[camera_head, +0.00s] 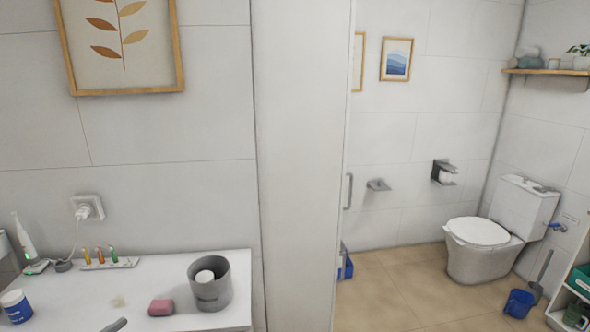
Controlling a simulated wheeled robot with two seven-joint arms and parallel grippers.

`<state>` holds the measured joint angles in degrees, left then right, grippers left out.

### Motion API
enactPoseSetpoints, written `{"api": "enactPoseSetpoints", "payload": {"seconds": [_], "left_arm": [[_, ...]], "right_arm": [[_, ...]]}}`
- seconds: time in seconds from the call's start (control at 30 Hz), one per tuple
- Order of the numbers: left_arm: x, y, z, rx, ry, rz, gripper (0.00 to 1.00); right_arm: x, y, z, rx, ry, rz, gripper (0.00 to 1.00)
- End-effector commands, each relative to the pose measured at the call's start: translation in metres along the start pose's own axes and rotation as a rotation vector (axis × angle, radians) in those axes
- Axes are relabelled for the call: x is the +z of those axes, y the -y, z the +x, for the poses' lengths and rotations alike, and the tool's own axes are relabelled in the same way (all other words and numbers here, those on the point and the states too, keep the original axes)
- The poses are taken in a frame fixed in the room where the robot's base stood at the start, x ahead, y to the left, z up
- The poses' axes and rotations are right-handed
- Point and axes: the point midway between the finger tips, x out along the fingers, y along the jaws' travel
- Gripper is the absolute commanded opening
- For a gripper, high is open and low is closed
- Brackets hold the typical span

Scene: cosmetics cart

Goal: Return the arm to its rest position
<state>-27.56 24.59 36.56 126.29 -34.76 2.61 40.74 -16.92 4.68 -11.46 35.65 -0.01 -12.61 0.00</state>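Neither of my arms clearly shows in the head view, and no gripper can be made out. A white counter (72,293) fills the lower left. On it stands a grey round holder (211,292) with a white item inside. A pink soap bar (161,307) lies to its left. A small grey piece (114,325) shows at the bottom edge, cut off; I cannot tell what it is.
A partition (300,160) divides off the toilet (485,240). Tan floor (385,295) lies open there.

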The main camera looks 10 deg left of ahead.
Motion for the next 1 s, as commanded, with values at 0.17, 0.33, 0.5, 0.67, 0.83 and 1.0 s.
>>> {"api": "enactPoseSetpoints", "payload": {"seconds": [0.17,0.33,0.5,0.67,0.83,1.0], "left_arm": [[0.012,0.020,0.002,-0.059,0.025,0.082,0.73],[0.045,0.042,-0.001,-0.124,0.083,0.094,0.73],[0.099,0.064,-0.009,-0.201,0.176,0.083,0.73],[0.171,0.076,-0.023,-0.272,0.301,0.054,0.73],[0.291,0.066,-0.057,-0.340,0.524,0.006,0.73],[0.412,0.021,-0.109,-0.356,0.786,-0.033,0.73]], "right_arm": [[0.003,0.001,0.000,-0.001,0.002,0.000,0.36],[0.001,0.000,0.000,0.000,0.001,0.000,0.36],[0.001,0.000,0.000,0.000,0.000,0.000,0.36],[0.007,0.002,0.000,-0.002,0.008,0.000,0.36],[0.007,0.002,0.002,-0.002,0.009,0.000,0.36],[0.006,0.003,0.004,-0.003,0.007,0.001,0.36]]}}
